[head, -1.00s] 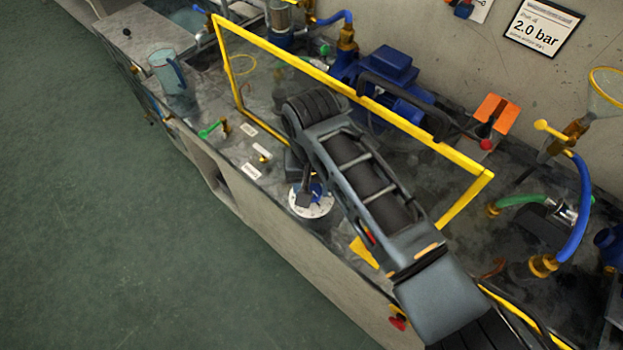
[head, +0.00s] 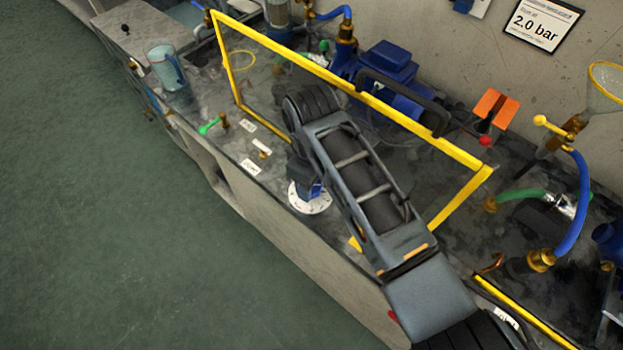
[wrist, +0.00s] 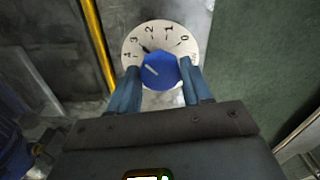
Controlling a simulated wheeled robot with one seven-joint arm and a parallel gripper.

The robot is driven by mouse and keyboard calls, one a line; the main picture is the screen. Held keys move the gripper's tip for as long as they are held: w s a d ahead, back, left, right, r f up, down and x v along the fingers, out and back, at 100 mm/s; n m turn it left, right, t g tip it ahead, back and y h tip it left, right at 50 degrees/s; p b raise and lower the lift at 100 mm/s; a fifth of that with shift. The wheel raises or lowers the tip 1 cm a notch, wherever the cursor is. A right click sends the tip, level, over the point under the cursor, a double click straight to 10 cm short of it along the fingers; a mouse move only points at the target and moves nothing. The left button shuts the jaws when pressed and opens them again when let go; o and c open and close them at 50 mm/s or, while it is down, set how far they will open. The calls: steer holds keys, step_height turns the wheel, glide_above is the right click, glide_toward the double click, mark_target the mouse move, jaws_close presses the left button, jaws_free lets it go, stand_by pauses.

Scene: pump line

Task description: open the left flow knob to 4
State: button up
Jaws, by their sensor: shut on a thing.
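The left flow knob is a blue round knob (wrist: 160,72) on a white dial plate numbered 0 to 4 (wrist: 160,35), seen in the wrist view. Its pointer aims up-left, at about the 3 mark. My gripper (wrist: 160,67) is shut on the knob, with one blue finger on each side. In the head view the white dial plate (head: 298,204) lies on the bench near its front edge. There my gripper (head: 310,187) comes down over it and hides most of the knob.
A yellow frame (head: 350,92) stands behind and beside my arm. A green-handled valve (head: 210,126) and small white labels lie left of the dial. A clear jug (head: 166,70) stands farther left. A blue pump (head: 388,65) is behind the frame.

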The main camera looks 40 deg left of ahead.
steer(key=n, duration=0.6)
steer(key=shift+w, duration=0.1)
steer(key=shift+r+n, duration=0.1)
steer(key=shift+n, duration=0.2)
steer(key=shift+a, duration=0.1)
steer(key=o, duration=1)
steer(key=shift+o, duration=0.2)
step_height(320, 180, up, 8)
steer(key=shift+f+b, duration=0.15)
steer(key=shift+b, duration=0.35)
